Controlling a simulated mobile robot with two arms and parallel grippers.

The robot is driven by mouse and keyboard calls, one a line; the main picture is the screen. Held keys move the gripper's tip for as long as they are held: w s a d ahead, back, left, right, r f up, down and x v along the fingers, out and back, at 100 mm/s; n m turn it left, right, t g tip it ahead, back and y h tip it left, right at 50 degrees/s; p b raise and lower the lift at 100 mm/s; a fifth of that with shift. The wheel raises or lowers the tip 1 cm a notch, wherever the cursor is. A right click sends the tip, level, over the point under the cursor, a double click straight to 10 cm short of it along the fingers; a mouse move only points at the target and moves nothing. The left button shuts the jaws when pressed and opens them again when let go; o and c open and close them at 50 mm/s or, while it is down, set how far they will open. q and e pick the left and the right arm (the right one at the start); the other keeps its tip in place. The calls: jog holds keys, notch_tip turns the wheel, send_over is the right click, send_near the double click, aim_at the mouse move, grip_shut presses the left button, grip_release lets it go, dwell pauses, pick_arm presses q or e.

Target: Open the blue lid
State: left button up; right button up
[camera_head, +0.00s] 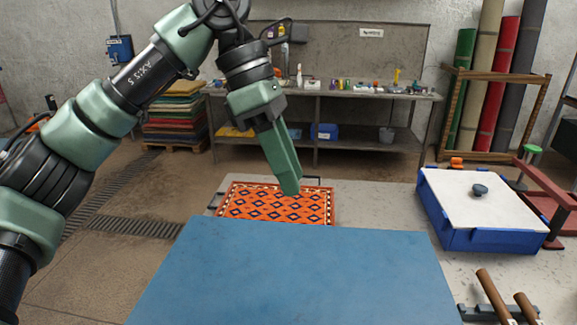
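A large flat blue panel (300,275), which looks like the blue lid, fills the bottom middle of the head view. Its near edge runs out of the picture, and I see no gap under it. My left gripper (290,188) points down above and beyond the panel's far edge, in front of the patterned rug in the picture. It appears apart from the panel and holds nothing that I can see. Its green fingers are seen from the side, so their opening is hidden. My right gripper is not in view.
An orange patterned rug (275,204) lies beyond the panel. A blue box with a pale top (475,205) and a dark knob stands at the right. Brown handles (492,294) stick up at the bottom right. A workbench (320,92) and rolled rugs (494,85) stand behind.

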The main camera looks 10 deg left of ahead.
pick_arm(q)
jog(key=shift+w+a, duration=0.1)
jog(key=shift+a, duration=0.1)
grip_shut()
jog(key=shift+d, duration=0.15)
dwell(0.9)
grip_release()
jog(key=s+v, duration=0.1)
jog(key=v, duration=0.6)
jog(key=shift+w+a+r, duration=0.25)
jog(key=shift+w+r, duration=0.1)
jog(key=shift+w, duration=0.15)
